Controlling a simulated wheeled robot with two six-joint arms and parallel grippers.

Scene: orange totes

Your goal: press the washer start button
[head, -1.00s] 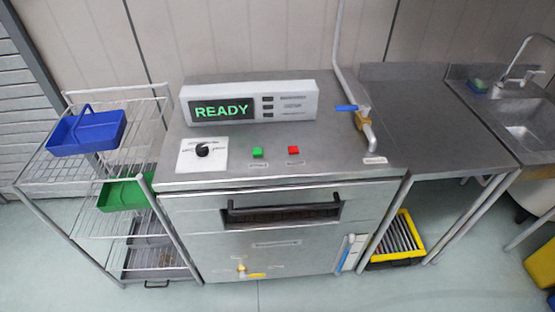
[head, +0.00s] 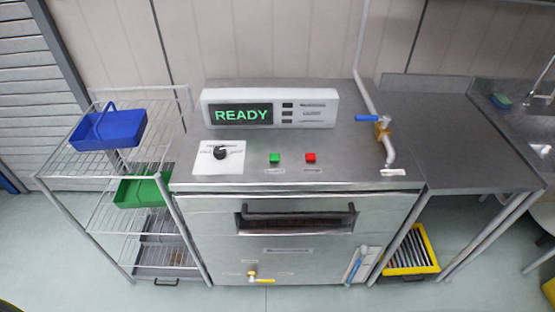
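The washer (head: 300,225) stands in the middle of the head view, a grey metal cabinet with a dark front handle (head: 298,218). Its display (head: 241,115) reads READY in green letters. A green button (head: 274,158) and a red button (head: 310,157) sit side by side on the top, each with a small label too small to read. A black dial (head: 220,152) on a white plate is left of them. Neither of my grippers shows in the view.
A wire rack (head: 100,170) with a blue tray (head: 108,130) and green tray (head: 141,190) stands left. A pipe with a blue-handled valve (head: 376,119) rises at the washer's right. A steel table (head: 450,140) is beyond, with a yellow crate (head: 428,245) below. Floor in front is clear.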

